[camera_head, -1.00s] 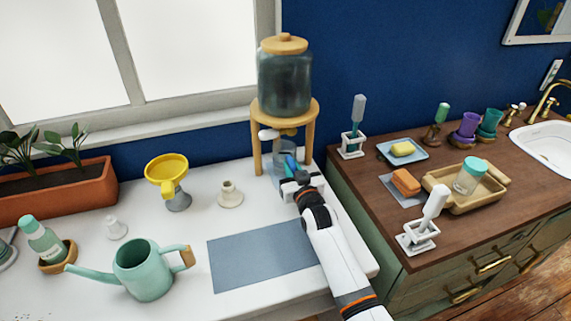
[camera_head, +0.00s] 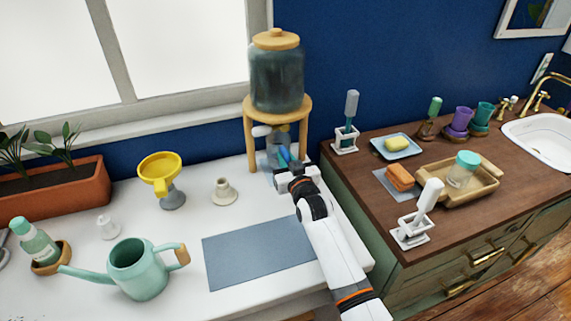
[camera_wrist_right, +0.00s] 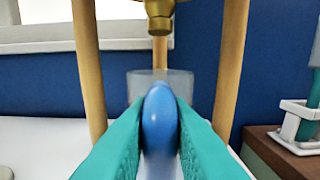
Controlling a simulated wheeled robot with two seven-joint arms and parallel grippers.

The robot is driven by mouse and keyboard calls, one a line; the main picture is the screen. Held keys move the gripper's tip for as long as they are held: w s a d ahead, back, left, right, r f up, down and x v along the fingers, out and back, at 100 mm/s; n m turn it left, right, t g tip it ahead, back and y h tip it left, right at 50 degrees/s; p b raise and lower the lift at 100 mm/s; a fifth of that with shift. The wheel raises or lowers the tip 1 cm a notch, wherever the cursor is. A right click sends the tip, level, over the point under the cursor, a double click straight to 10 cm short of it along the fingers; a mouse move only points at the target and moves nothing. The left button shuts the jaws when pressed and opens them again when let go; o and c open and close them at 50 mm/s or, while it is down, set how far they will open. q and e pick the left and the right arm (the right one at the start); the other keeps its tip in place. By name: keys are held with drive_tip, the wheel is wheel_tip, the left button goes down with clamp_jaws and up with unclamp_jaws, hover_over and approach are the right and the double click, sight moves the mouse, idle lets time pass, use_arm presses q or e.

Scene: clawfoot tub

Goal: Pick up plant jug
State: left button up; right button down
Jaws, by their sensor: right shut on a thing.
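A clear jug (camera_head: 274,152) with a blue handle (camera_head: 284,154) stands under the glass dispenser, between the legs of its wooden stand. My right gripper (camera_head: 288,166) reaches it from the front and is shut on the handle. In the right wrist view, the teal fingers (camera_wrist_right: 160,135) press on both sides of the blue handle (camera_wrist_right: 159,118), with the clear jug (camera_wrist_right: 178,82) behind it, below a brass tap (camera_wrist_right: 159,18). The jug's base is hidden. A mint watering can (camera_head: 138,272) stands at the lower left, apart from my gripper. My left gripper is not in view.
The wooden stand (camera_head: 248,132) carries the dispenser (camera_head: 276,78) and its legs flank the jug closely. A grey-blue mat (camera_head: 258,250) lies bare in front. A yellow funnel (camera_head: 160,170) stands left. The brown counter (camera_head: 370,185) holds several bath items.

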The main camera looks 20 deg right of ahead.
drive_tip(key=shift+r, duration=0.9)
drive_tip(key=s, duration=0.6)
drive_tip(key=s+b, duration=0.1)
drive_tip(key=s, duration=1.1)
drive_tip(key=shift+d+b, duration=0.35)
drive_tip(key=shift+b, duration=0.05)
drive_tip(key=c, duration=2)
unclamp_jaws()
drive_tip(key=shift+f, duration=0.1)
drive_tip(key=shift+c, duration=0.2)
clamp_jaws()
